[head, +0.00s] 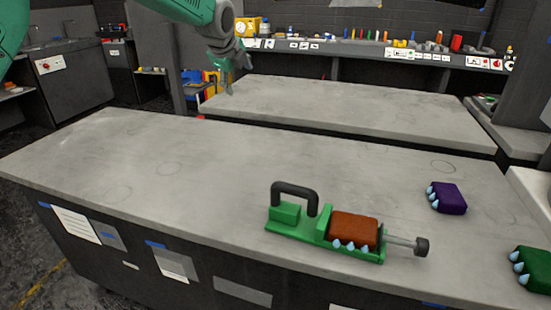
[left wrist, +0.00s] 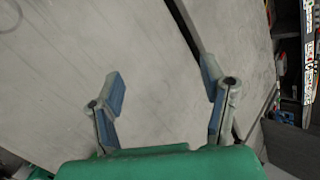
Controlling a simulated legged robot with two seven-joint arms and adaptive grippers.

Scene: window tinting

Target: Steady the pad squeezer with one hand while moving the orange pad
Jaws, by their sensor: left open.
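The pad squeezer (head: 285,218) is a green base with a black handle and a grey rod ending in a dark knob. It stands on the near bench in the head view. The orange pad (head: 355,226), with several pale blue tips along its front edge, sits in the squeezer's bed between the green block and the rod. My left gripper (head: 230,85) is high at the upper middle, far from the squeezer, and is empty. In the left wrist view my left gripper (left wrist: 164,90) has its fingers spread over bare bench top. My right gripper is not in view.
A purple pad (head: 448,198) lies on the near bench (head: 150,165) right of the squeezer. A green pad (head: 532,268) is at the right edge. The left half of this bench is clear. A second bench (head: 350,108) stands behind, with cluttered shelves beyond.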

